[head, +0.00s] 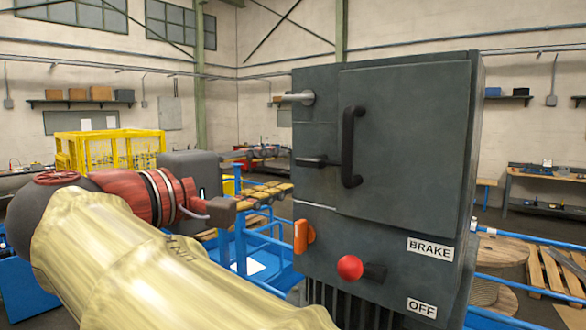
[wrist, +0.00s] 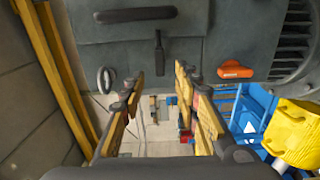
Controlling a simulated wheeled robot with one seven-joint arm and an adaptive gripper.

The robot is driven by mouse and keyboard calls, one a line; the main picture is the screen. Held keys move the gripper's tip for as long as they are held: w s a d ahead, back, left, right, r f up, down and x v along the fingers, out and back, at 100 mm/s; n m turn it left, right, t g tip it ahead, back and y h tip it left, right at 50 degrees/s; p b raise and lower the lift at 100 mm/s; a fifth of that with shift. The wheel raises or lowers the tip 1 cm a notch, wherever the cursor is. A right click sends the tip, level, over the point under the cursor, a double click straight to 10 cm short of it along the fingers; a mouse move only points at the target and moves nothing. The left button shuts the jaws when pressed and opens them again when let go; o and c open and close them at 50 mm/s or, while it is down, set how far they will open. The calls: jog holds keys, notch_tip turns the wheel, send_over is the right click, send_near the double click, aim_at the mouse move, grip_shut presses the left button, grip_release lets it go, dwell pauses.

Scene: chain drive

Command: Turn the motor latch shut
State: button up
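A dark grey motor cabinet (head: 410,130) stands in front of me. A short black lever (head: 318,162) on its front, left of the black door handle (head: 352,147), appears to be the latch; it points left, level. It also shows in the wrist view (wrist: 160,55), beyond and roughly between my fingertips. My gripper (head: 287,170) is open and empty, one finger above the other, left of the lever and seemingly apart from it. In the wrist view my gripper (wrist: 158,82) shows a wide gap between its fingers. The door looks closed against the cabinet.
A silver pin (head: 299,97) sticks out above the lever. An orange lever (head: 303,235) and a red knob (head: 350,268) are below, near BRAKE and OFF labels. Blue railings (head: 242,215) and a yellow cage (head: 108,150) stand behind. My arm fills the lower left.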

jog(key=shift+v, duration=1.35)
